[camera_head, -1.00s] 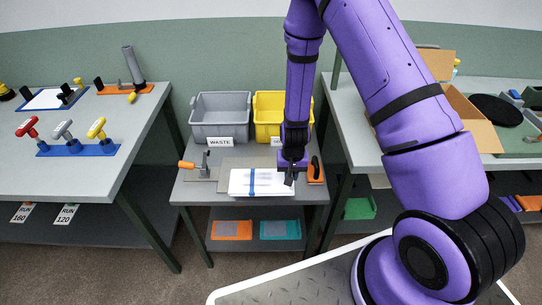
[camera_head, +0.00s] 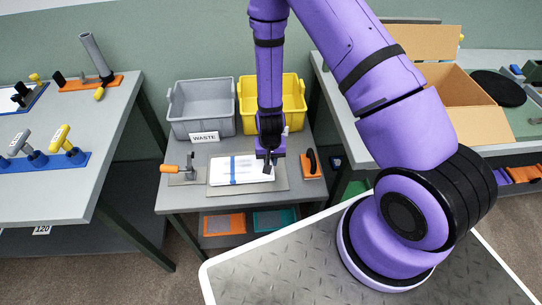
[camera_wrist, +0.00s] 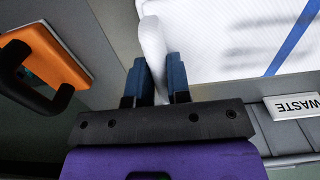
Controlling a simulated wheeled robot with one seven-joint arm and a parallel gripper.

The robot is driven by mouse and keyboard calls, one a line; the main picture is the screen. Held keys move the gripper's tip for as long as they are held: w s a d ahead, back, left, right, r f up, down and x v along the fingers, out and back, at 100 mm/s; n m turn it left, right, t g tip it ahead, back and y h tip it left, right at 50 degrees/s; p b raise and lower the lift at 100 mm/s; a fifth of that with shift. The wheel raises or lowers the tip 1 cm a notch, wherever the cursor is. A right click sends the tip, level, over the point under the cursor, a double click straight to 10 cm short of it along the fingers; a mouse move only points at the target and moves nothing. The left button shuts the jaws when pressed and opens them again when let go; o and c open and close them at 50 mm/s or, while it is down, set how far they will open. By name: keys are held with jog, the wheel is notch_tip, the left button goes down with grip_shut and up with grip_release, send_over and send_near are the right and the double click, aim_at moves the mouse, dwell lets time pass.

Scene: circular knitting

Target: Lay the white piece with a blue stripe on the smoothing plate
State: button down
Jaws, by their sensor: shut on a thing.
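The white piece with a blue stripe (camera_head: 240,169) is spread flat over the grey smoothing plate (camera_head: 281,183) on the middle table. The plate shows along its front and right edges. Whether the piece rests fully on it or hangs just above, I cannot tell. My gripper (camera_head: 268,168) is at the piece's right end. In the wrist view, the blue fingers of my gripper (camera_wrist: 158,82) are shut on a raised white fold at the edge of the piece (camera_wrist: 205,45). The blue stripe shows at the upper right there.
An orange hand tool with a black handle (camera_head: 311,164) stands right of the plate, and an orange-handled tool (camera_head: 180,170) stands left. Behind are a grey WASTE bin (camera_head: 203,112) and a yellow bin (camera_head: 288,92). Side tables flank both sides.

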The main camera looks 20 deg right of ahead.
jog(key=shift+f, duration=0.1)
jog(key=c, duration=1.1)
grip_release()
notch_tip(320, 180, up, 37)
jog(key=s+d+n+t+y, duration=0.1)
jog(key=s+d+n+t, duration=0.1)
jog(key=s, duration=0.1)
jog(key=s+d+r+t, duration=0.1)
jog(key=s+r, duration=0.4)
jog(key=s, duration=0.1)
jog(key=s+d+r+n+t, duration=0.1)
jog(key=s+d+r, duration=0.1)
jog(key=s+r, duration=0.4)
jog(key=s+d+r+t+h, duration=0.1)
jog(key=s+d+r, duration=0.1)
jog(key=s+r, duration=0.4)
jog(key=shift+s+n, duration=0.1)
jog(key=shift+n, duration=0.2)
